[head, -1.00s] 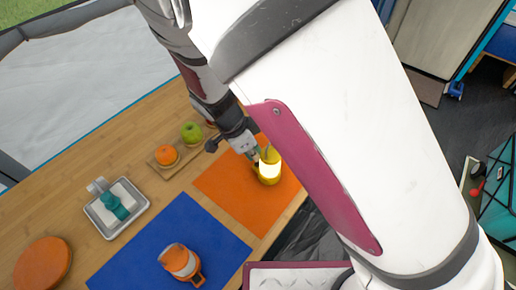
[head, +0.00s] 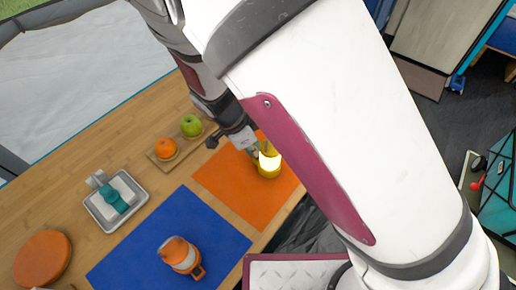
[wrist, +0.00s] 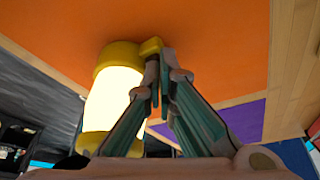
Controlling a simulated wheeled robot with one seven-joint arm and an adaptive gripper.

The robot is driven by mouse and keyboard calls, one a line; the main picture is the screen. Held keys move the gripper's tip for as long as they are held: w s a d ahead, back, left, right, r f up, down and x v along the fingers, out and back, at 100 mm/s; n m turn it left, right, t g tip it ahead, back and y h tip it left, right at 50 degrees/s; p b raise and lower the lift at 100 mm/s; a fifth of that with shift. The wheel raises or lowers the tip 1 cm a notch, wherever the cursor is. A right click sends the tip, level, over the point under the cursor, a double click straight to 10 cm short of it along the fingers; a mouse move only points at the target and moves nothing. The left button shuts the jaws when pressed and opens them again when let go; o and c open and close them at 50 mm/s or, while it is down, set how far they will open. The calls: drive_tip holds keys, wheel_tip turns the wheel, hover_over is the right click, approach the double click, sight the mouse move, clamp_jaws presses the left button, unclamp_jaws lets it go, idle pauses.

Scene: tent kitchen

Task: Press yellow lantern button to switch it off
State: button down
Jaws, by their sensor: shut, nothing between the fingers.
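The yellow lantern (head: 269,172) stands on the orange mat (head: 222,178) and glows bright white. In the wrist view the lantern (wrist: 112,95) fills the left side, lit, with a yellow protrusion (wrist: 151,46) at its yellow end. That protrusion may be the button; I cannot be sure. My gripper (wrist: 160,55) is shut and empty, its fingertips close beside the protrusion; I cannot tell whether they touch it. In the head view my gripper (head: 254,152) is beside the lantern, and my arm hides part of that area.
A blue mat (head: 150,235) holds an orange and white lantern (head: 180,254). A grey tray (head: 98,216) with a teal item, a board with an orange (head: 165,148) and a green apple (head: 191,126), and a round orange object (head: 42,258) share the wooden table.

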drive_tip(key=shift+f, duration=0.1)
idle(0.3)
drive_tip(key=shift+r+p, duration=2.8)
drive_tip(key=shift+r, duration=0.7)
